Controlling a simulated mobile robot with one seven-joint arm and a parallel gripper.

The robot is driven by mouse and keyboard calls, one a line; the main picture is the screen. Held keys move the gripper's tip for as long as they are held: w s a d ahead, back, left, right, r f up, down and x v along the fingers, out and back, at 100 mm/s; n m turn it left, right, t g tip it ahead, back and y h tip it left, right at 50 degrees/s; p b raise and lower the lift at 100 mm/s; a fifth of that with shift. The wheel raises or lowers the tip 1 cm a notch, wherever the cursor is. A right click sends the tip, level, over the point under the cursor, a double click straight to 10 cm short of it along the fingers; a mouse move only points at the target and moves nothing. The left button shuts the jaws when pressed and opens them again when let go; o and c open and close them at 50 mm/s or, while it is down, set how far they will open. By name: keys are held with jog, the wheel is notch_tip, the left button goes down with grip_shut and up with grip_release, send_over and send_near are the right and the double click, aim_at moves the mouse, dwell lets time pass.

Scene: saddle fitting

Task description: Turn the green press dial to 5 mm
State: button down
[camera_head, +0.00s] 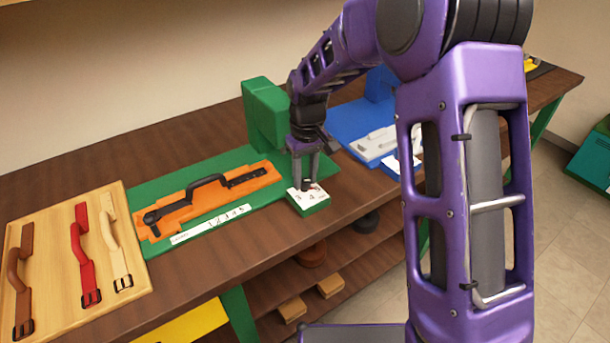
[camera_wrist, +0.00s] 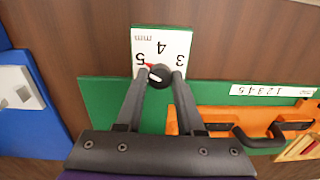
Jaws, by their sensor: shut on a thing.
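The green press dial is a small green block with a white face (camera_wrist: 160,42) marked 3, 4, 5 and mm. Its round black knob (camera_wrist: 160,75) has a red pointer, which lies at the left, by the 5, in the wrist view. My gripper (camera_wrist: 163,79) is shut on the knob, one finger on each side. In the head view the dial block (camera_head: 311,207) sits at the table's front edge, with my gripper (camera_head: 306,180) pointing down on it; the knob is mostly hidden there.
A green press (camera_head: 262,110) stands behind, its base holding an orange fixture (camera_head: 262,178) with a black strap and a ruler strip. A wooden board (camera_head: 60,235) with several straps lies left. A blue station (camera_head: 350,118) stands right. The dark table (camera_head: 215,262) is clear in front.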

aim_at(308, 180)
jog(key=c, duration=0.5)
grip_release()
jog(key=r, duration=0.5)
jog(key=r+p, duration=0.1)
jog(key=r, duration=0.5)
jog(key=r+p, duration=0.1)
jog(key=r, duration=0.5)
jog(key=shift+w+d+r, duration=0.1)
jog(key=shift+d+r, duration=0.15)
